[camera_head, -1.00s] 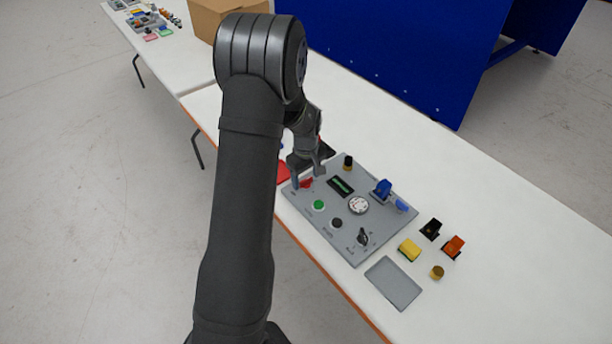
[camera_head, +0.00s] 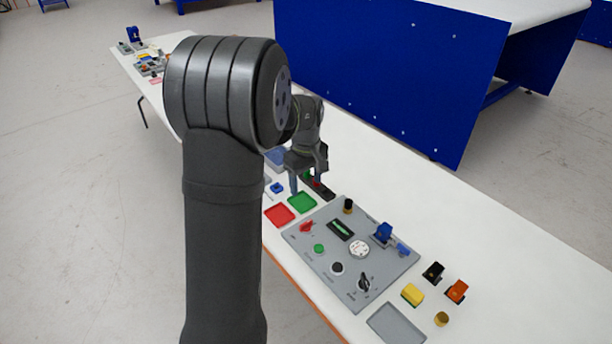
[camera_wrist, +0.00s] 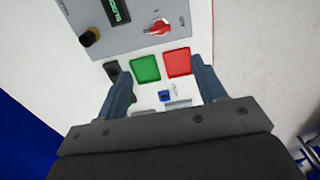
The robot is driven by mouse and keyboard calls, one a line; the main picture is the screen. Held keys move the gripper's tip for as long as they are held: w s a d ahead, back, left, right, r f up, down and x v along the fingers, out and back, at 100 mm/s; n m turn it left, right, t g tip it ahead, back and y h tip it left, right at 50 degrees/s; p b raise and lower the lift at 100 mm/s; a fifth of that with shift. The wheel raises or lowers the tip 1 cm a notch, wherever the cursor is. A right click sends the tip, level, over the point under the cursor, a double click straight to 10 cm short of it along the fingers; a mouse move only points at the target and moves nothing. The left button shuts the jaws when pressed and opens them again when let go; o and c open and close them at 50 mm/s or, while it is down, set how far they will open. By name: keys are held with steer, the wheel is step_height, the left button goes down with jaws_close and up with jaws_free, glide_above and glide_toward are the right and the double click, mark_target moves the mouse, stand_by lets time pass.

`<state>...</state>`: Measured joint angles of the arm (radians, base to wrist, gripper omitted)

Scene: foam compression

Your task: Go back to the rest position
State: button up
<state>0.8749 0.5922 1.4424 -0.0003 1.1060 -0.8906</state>
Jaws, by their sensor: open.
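My gripper (camera_head: 308,188) is open and empty, above the white table behind the grey control panel (camera_head: 318,262). Its two fingers also show in the wrist view (camera_wrist: 163,88), spread apart with a green tray (camera_wrist: 145,69) and a red tray (camera_wrist: 177,63) seen beyond them. In the head view the green tray (camera_head: 302,202) and the red tray (camera_head: 279,215) lie just below the gripper. The panel carries a red knob (camera_head: 307,227), a green button (camera_head: 319,249), a black knob (camera_head: 348,206) and a blue part (camera_head: 384,232).
A small blue object (camera_head: 277,187) and a dark block (camera_head: 328,193) lie near the trays. A yellow block (camera_head: 412,294), black and orange (camera_head: 457,291) pieces and a grey tray (camera_head: 395,325) lie at the front right. A large blue structure (camera_head: 385,75) stands behind the table.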

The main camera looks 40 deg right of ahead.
mark_target(306, 223)
steer(key=shift+r, duration=0.8)
steer(key=shift+f, duration=0.1)
step_height(306, 223, down, 17)
steer(key=shift+f, duration=0.15)
stand_by(0.4)
steer(key=shift+f, duration=0.2)
steer(key=shift+r+m, duration=0.2)
steer(key=shift+m, duration=0.6)
steer(key=m, duration=0.6)
steer(key=shift+m, duration=0.4)
steer(key=m, duration=0.4)
steer(key=shift+m, duration=2.1)
